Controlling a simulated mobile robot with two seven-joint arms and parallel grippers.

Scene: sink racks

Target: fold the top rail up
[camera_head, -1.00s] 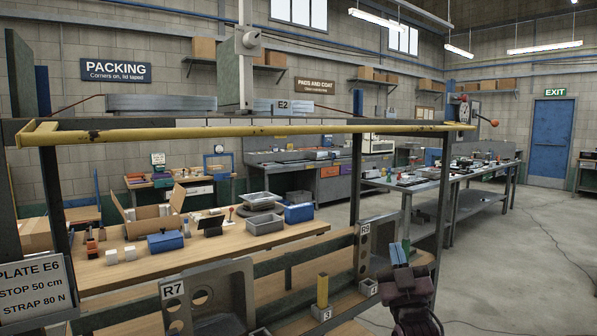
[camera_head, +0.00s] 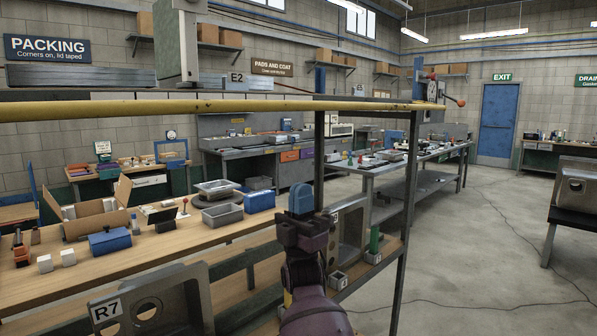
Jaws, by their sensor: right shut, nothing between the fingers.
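The top rail (camera_head: 200,107) is a long yellow bar with worn paint. It runs nearly level across the picture in front of the bench, and its left end is out of view. Its right end meets the frame near a lever with a red ball. My right gripper (camera_head: 301,197) has blue fingertips pointing up and is shut and empty. It appears below the rail, with a clear gap between them in the picture; the depth between them is hard to tell. My left gripper is not in view.
A dark upright (camera_head: 319,150) stands just behind my right gripper in the picture. Steel sink R7 (camera_head: 200,305) hangs at the lower left. Another sink (camera_head: 350,235) is partly hidden by my gripper. A green block (camera_head: 375,243) stands low right. The floor at right is open.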

